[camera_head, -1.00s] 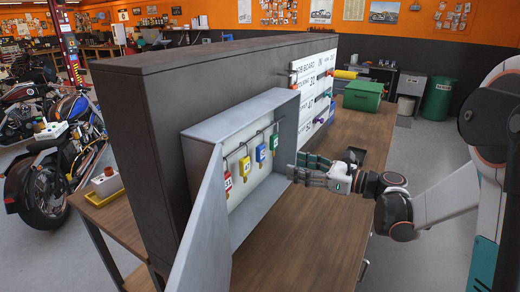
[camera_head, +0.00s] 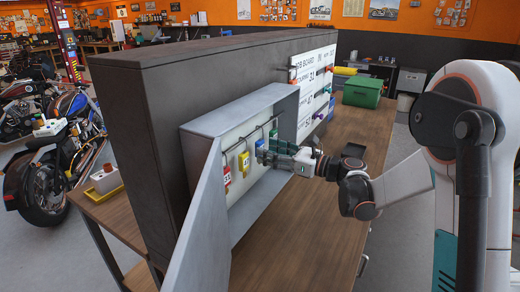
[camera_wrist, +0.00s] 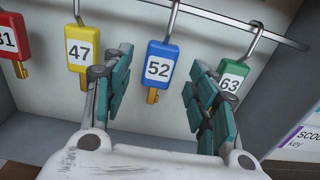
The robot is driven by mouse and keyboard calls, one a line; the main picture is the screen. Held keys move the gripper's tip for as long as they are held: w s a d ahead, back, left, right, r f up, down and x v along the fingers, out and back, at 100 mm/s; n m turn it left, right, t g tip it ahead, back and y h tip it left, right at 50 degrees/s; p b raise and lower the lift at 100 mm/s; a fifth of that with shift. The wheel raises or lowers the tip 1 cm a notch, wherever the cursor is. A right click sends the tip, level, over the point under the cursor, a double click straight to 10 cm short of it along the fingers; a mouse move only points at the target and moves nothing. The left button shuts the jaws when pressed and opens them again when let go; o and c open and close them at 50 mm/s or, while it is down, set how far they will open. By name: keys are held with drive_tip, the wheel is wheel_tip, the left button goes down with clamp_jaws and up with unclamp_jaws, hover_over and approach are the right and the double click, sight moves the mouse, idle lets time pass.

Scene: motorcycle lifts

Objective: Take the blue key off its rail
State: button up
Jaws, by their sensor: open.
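The blue key (camera_wrist: 159,66), tagged 52, hangs from a hook on the rail (camera_wrist: 220,19) inside the grey key cabinet. In the wrist view my gripper (camera_wrist: 157,90) is open, with one finger on each side of the blue key and its lower part between them. In the head view my gripper (camera_head: 270,150) is inside the cabinet, and a bit of the blue key (camera_head: 260,146) shows at its fingertips. The yellow key (camera_wrist: 80,50), tagged 47, hangs just left of the left finger. The green key (camera_wrist: 230,82), tagged 63, is partly hidden behind the right finger.
The red key (camera_wrist: 12,36) hangs at the far left of the rail. The cabinet door (camera_head: 196,225) stands open on the near side. The wooden bench (camera_head: 320,210) is clear in front of the cabinet. A green box (camera_head: 362,92) stands farther back.

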sight(262, 147)
drive_tip(key=x, duration=0.3)
drive_tip(key=shift+w+a, duration=0.2)
drive_tip(key=shift+a, duration=0.15)
drive_tip(key=c, duration=1)
drive_tip(key=shift+r, duration=0.1)
drive_tip(key=shift+c, duration=0.2)
drive_tip(key=shift+r, duration=0.1)
drive_tip(key=shift+r, duration=0.2)
drive_tip(key=p+v, duration=0.1)
drive_tip(key=v, duration=1.7)
drive_tip(key=shift+r, duration=0.45)
drive_tip(key=shift+d, duration=0.1)
drive_tip(key=shift+r, duration=0.3)
